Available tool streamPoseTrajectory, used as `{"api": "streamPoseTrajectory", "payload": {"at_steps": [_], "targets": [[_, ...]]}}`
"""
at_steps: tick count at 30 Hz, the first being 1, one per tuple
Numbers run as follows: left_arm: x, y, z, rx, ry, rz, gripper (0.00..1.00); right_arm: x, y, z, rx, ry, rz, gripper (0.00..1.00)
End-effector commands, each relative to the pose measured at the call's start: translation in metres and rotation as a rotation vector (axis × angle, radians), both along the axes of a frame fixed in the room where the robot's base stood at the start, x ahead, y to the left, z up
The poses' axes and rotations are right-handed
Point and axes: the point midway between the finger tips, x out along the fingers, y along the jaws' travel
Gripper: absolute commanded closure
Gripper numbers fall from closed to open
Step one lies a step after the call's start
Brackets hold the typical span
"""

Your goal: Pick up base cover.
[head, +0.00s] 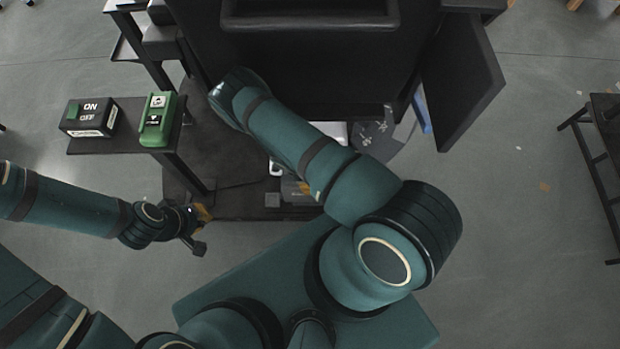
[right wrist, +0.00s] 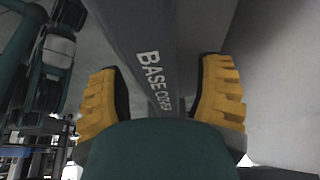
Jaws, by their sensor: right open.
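The base cover (right wrist: 152,75) shows in the right wrist view as a dark grey part with white "BASE COVER" lettering along it. My right gripper (right wrist: 165,90) has its yellow fingers apart, one on each side of the lettered part. I cannot tell whether either finger touches it. In the head view my right arm reaches under the black machine, and its gripper is hidden there. My left gripper (head: 196,228) hangs at the left, away from the machine and empty; its finger opening is too small to judge.
A black machine (head: 300,65) stands at the top centre with a door panel (head: 462,85) open at its right. A side shelf (head: 110,143) holds an ON/OFF box (head: 88,118) and a green device (head: 158,120). Floor at right is mostly clear.

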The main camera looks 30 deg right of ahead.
Motion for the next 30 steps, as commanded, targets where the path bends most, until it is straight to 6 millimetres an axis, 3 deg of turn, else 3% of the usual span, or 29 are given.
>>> {"api": "streamPoseTrajectory", "payload": {"at_steps": [14, 15, 20, 21, 30], "targets": [[-0.0001, 0.0000, -0.0062, 0.000, 0.000, 0.000, 1.00, 0.0002, -0.0001, -0.0038, 0.000, 0.000, 0.000, 0.33], [-0.0002, 0.0000, -0.0058, 0.000, 0.000, 0.000, 1.00, 0.0002, -0.0001, -0.0035, 0.000, 0.000, 0.000, 0.39], [-0.0002, -0.0001, -0.0055, 0.000, 0.000, 0.000, 1.00, -0.0004, 0.0000, -0.0036, 0.001, 0.001, 0.001, 0.95], [-0.0002, 0.0000, -0.0056, 0.000, 0.000, 0.000, 1.00, -0.0005, 0.0001, -0.0037, 0.001, 0.001, 0.001, 1.00], [-0.0001, 0.0000, -0.0059, 0.000, 0.000, 0.000, 1.00, -0.0012, 0.0001, -0.0049, 0.001, 0.002, -0.001, 1.00]]}}
